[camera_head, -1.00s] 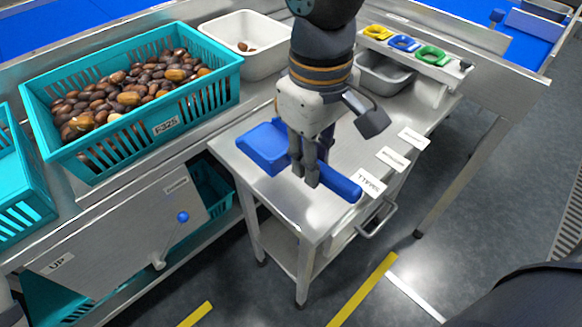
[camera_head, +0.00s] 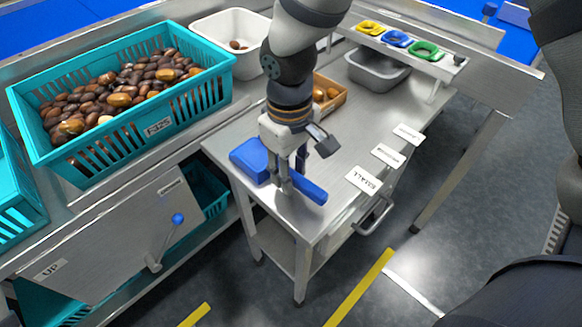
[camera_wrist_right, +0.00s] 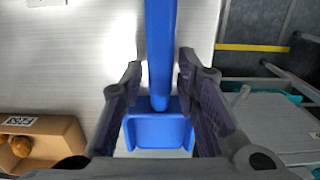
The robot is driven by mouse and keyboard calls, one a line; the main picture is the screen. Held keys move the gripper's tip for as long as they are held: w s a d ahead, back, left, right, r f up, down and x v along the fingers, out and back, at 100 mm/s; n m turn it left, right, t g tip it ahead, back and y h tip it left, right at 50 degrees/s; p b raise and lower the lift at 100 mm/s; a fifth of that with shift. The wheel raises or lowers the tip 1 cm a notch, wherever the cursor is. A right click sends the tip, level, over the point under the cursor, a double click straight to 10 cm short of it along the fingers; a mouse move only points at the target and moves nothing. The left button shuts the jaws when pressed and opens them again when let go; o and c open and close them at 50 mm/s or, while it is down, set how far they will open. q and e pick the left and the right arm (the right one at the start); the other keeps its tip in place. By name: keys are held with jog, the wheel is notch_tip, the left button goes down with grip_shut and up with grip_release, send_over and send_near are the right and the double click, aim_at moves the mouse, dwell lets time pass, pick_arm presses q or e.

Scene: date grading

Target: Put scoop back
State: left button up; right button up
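The blue scoop lies on the steel side table (camera_head: 325,150), its pan (camera_head: 250,160) toward the left and its handle (camera_head: 312,193) toward the front edge. In the right wrist view the handle (camera_wrist_right: 161,45) runs between the fingers and the pan (camera_wrist_right: 160,132) lies below them in the picture. My right gripper (camera_head: 285,183) points down over the scoop. Its fingers (camera_wrist_right: 160,75) stand on both sides of the handle, with narrow gaps visible. Part of the scoop is hidden behind the gripper. My left gripper is not in view.
A teal crate of dates (camera_head: 190,97) stands at left, with a white bin (camera_head: 240,60) behind. A wooden box (camera_head: 333,105) and a grey tub (camera_head: 378,78) stand at the back. Label cards, including SMALL (camera_head: 363,180), lie along the right edge.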

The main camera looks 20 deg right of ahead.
notch_tip(320, 180, up, 12)
jog(key=shift+w+r, duration=0.15)
jog(key=shift+r, duration=0.05)
dwell(0.4)
